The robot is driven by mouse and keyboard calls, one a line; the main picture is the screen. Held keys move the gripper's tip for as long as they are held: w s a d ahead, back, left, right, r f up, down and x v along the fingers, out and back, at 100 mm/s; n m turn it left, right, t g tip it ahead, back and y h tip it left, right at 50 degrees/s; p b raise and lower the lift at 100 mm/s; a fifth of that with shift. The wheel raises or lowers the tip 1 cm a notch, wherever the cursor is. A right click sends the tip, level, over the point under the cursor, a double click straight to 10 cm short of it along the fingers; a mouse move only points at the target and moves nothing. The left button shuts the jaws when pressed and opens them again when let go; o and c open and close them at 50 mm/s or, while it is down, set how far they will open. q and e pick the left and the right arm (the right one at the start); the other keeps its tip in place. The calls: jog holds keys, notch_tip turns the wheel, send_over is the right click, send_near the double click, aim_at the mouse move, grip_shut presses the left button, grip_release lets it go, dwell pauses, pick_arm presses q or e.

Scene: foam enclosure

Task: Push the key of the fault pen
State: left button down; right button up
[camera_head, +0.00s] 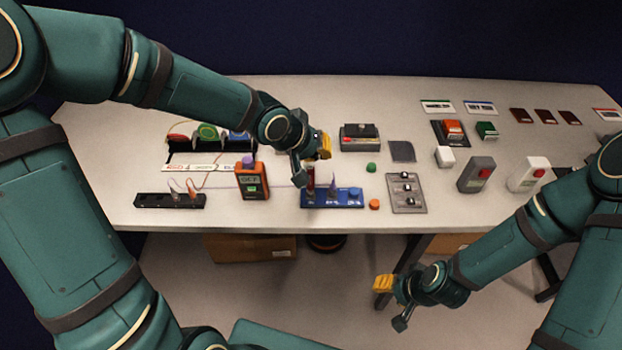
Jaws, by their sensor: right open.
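A blue holder block (345,198) stands near the table's front edge. A thin red, dark-tipped upright piece (310,182) and a purple pointed piece (333,187) stand in it. I cannot tell for sure which thing is the fault pen; no label for it is readable, and no key shows clearly. My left gripper (314,164) is over the holder's left end, its fingers apart, close to the red piece and partly covering it. Whether it touches is unclear. My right gripper (390,304) is open and empty, in front of and below the table edge.
An orange meter (252,182) and a black socket strip (170,201) stand left of the holder. A switch plate (406,193), an orange button (374,204) and a green button (371,168) are to its right. Grey (477,175) and white (528,175) boxes stand further right.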

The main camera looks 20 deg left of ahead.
dwell(0.4)
jog(key=shift+f+b, duration=0.45)
jog(key=shift+f+b, duration=0.4)
dwell(0.5)
jog(key=shift+r, duration=0.15)
jog(key=shift+r+p, duration=0.65)
jog(key=shift+p, duration=0.15)
notch_tip(320, 180, up, 5)
jog(key=p, duration=0.5)
jog(key=shift+r, duration=0.15)
